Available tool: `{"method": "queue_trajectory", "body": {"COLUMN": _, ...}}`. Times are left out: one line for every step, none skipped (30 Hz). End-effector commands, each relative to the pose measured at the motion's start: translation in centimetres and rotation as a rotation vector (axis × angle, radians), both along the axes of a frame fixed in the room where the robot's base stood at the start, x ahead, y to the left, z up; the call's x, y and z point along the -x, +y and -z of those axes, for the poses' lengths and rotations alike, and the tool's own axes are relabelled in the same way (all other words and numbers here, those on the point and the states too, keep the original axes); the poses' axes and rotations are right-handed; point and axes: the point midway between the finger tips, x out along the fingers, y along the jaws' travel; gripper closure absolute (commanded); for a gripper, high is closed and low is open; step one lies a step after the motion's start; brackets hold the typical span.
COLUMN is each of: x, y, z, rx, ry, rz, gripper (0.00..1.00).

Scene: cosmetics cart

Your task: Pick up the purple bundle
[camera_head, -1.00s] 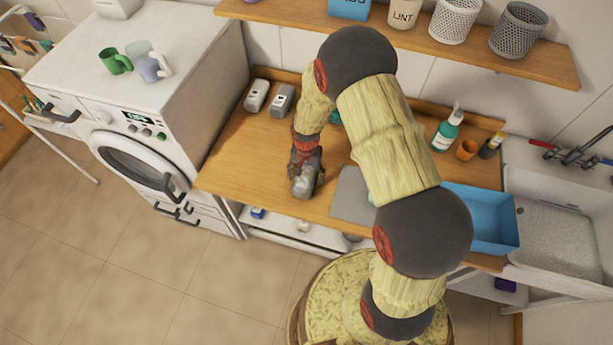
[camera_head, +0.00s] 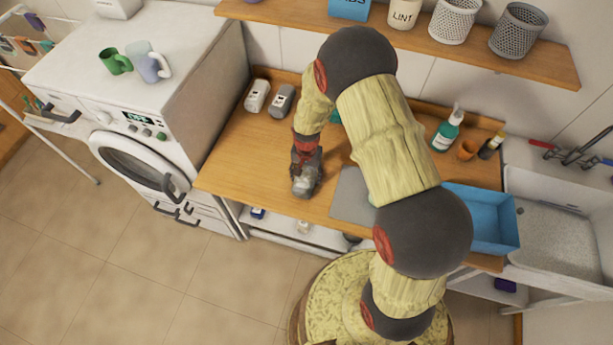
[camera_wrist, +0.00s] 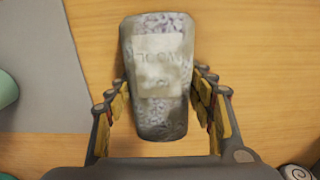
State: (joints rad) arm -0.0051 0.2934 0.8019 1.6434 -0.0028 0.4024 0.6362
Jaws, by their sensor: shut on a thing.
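My gripper (camera_head: 306,163) is low over the front of the wooden counter. It is shut on a mottled grey bundle with a faint purplish tint (camera_head: 307,184). In the wrist view the bundle (camera_wrist: 158,122) lies between the two fingers, with a pale label that seems to read "WOOL" upside down. The fingers flank its sides. I cannot tell whether its underside touches the counter. A small dark purple thing (camera_head: 505,285) is on the lower shelf at the right.
The wooden counter (camera_head: 240,150) has two labelled packs (camera_head: 282,100) at the back left. A grey mat (camera_head: 352,196) lies to the right of the bundle, then a blue bin (camera_head: 482,230).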

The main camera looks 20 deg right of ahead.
Motion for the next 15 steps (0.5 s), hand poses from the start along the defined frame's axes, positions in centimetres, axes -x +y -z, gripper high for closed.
{"method": "queue_trajectory", "body": {"x": 0.0, "y": 0.0, "z": 0.0, "rx": 0.0, "ry": 0.0, "rz": 0.0, "gripper": 0.83}}
{"method": "queue_trajectory", "body": {"x": 0.0, "y": 0.0, "z": -0.1, "rx": 0.0, "ry": 0.0, "rz": 0.0, "gripper": 0.83}}
{"method": "queue_trajectory", "body": {"x": 0.0, "y": 0.0, "z": -0.2, "rx": 0.001, "ry": -0.001, "rz": 0.0, "gripper": 0.83}}
{"method": "queue_trajectory", "body": {"x": 0.0, "y": 0.0, "z": -0.3, "rx": 0.0, "ry": -0.001, "rz": 0.0, "gripper": 0.83}}
{"method": "queue_trajectory", "body": {"x": -0.1, "y": 0.0, "z": -0.4, "rx": 0.0, "ry": -0.001, "rz": 0.0, "gripper": 0.83}}
{"method": "queue_trajectory", "body": {"x": -0.1, "y": 0.0, "z": -0.6, "rx": 0.0, "ry": -0.001, "rz": 0.0, "gripper": 0.83}}
{"method": "queue_trajectory", "body": {"x": -0.1, "y": 0.0, "z": -0.8, "rx": 0.0, "ry": -0.001, "rz": 0.0, "gripper": 0.83}}
{"method": "queue_trajectory", "body": {"x": -0.1, "y": 0.0, "z": -1.1, "rx": 0.0, "ry": -0.001, "rz": 0.0, "gripper": 0.83}}
{"method": "queue_trajectory", "body": {"x": -0.1, "y": 0.0, "z": -1.6, "rx": 0.0, "ry": -0.003, "rz": 0.0, "gripper": 0.83}}
{"method": "queue_trajectory", "body": {"x": -0.2, "y": 0.0, "z": -2.0, "rx": -0.001, "ry": -0.004, "rz": 0.0, "gripper": 0.83}}
{"method": "queue_trajectory", "body": {"x": -0.2, "y": 0.0, "z": -2.5, "rx": -0.001, "ry": -0.004, "rz": 0.0, "gripper": 0.83}}
{"method": "queue_trajectory", "body": {"x": -0.2, "y": 0.0, "z": -3.2, "rx": -0.001, "ry": -0.004, "rz": 0.0, "gripper": 0.83}}
{"method": "queue_trajectory", "body": {"x": 0.2, "y": -0.1, "z": -3.7, "rx": -0.001, "ry": -0.003, "rz": 0.001, "gripper": 0.83}}
{"method": "queue_trajectory", "body": {"x": 0.6, "y": -0.3, "z": -4.1, "rx": -0.001, "ry": -0.002, "rz": 0.001, "gripper": 0.83}}
{"method": "queue_trajectory", "body": {"x": 1.1, "y": -0.6, "z": -4.9, "rx": -0.001, "ry": -0.003, "rz": 0.001, "gripper": 0.83}}
